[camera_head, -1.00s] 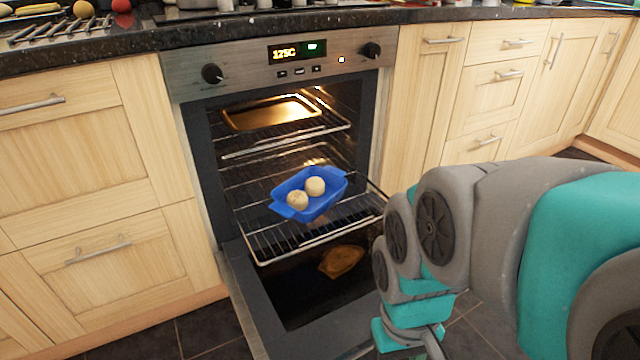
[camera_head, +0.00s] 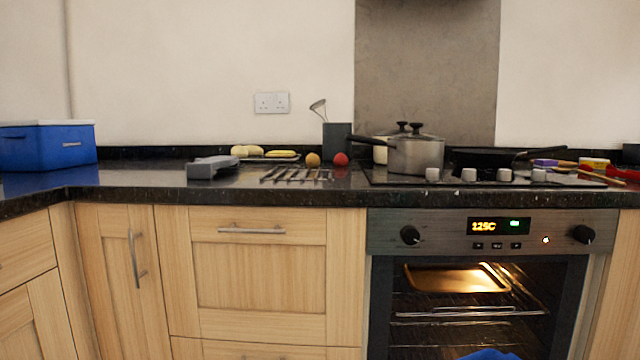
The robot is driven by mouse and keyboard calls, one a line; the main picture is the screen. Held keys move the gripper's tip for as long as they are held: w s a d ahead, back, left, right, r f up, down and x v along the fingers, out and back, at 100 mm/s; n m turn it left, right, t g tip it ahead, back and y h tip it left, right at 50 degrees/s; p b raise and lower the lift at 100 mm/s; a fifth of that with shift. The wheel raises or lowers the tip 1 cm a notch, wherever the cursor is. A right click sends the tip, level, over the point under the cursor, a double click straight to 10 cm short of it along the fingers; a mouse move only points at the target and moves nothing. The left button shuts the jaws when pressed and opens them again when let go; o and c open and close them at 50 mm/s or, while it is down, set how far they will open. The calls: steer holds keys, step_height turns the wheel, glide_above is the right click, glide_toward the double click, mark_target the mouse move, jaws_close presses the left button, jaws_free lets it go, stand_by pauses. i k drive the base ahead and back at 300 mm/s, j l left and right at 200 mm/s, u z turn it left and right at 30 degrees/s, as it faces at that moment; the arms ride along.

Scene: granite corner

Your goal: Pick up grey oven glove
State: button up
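A grey, low, folded-looking item, which appears to be the grey oven glove (camera_head: 213,167), lies on the dark granite worktop (camera_head: 130,185) left of the oven. My gripper and arm are not in view, so I cannot see whether the gripper is open or shut.
A blue box (camera_head: 48,146) stands far left. A lidded pot (camera_head: 415,153) sits on the hob.

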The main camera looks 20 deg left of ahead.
mark_target(201, 169)
steer(key=u, duration=1.5)
